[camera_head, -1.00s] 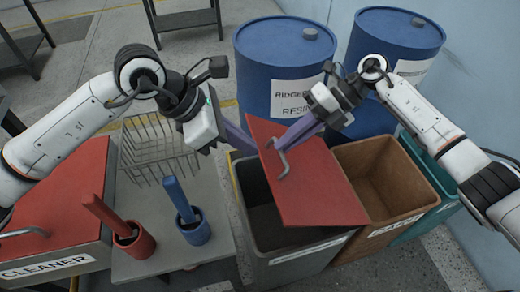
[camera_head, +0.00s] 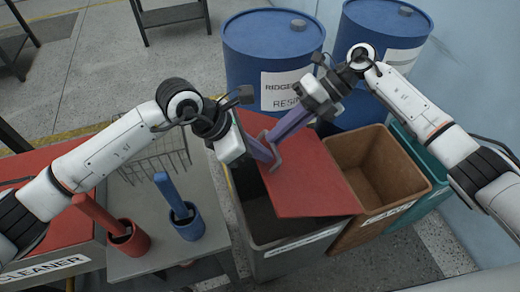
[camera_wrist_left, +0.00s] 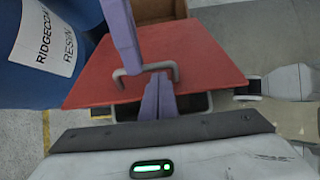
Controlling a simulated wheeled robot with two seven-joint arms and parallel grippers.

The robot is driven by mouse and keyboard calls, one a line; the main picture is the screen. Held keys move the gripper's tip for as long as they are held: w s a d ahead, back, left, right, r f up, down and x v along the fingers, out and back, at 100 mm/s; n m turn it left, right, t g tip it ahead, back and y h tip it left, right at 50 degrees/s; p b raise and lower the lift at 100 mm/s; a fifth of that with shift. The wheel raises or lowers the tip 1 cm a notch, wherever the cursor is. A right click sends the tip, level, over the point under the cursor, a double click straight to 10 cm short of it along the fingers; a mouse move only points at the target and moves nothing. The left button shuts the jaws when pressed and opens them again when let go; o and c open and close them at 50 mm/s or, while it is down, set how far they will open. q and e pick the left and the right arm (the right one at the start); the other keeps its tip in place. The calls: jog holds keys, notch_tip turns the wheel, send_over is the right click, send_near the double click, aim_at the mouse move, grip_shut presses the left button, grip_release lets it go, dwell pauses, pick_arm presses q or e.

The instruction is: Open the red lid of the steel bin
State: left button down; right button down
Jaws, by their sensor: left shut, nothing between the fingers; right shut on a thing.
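The red lid (camera_head: 305,180) sits askew over the grey steel bin (camera_head: 285,262), leaving a dark gap along the bin's left side. It also shows in the left wrist view (camera_wrist_left: 205,75). My right gripper (camera_head: 272,138) is shut on the lid's metal handle (camera_wrist_left: 165,68), reaching it from the upper right. My left gripper (camera_head: 273,160) is shut and empty, its fingertips close beside the handle. In the left wrist view its purple fingers (camera_wrist_left: 158,82) point at the handle from below; I cannot tell whether they touch it.
Blue drums (camera_head: 260,45) stand behind the bin. An open brown bin (camera_head: 400,205) and a teal bin (camera_head: 425,200) are at its right. At its left, a grey table (camera_head: 205,255) holds a wire basket (camera_head: 150,155) and red (camera_head: 130,240) and blue (camera_head: 190,225) brush holders.

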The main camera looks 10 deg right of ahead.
pick_arm(q)
jog(key=shift+d+r, duration=1)
jog(key=shift+r, duration=0.15)
pick_arm(e)
jog(key=shift+s+a, duration=0.1)
jog(key=c, duration=2.2)
grip_release()
pick_arm(q)
jog(key=shift+w, duration=0.15)
pick_arm(e)
jog(key=o, duration=0.4)
jog(key=shift+f, duration=0.1)
jog(key=shift+c, duration=0.2)
pick_arm(q)
jog(key=shift+a+f, duration=0.2)
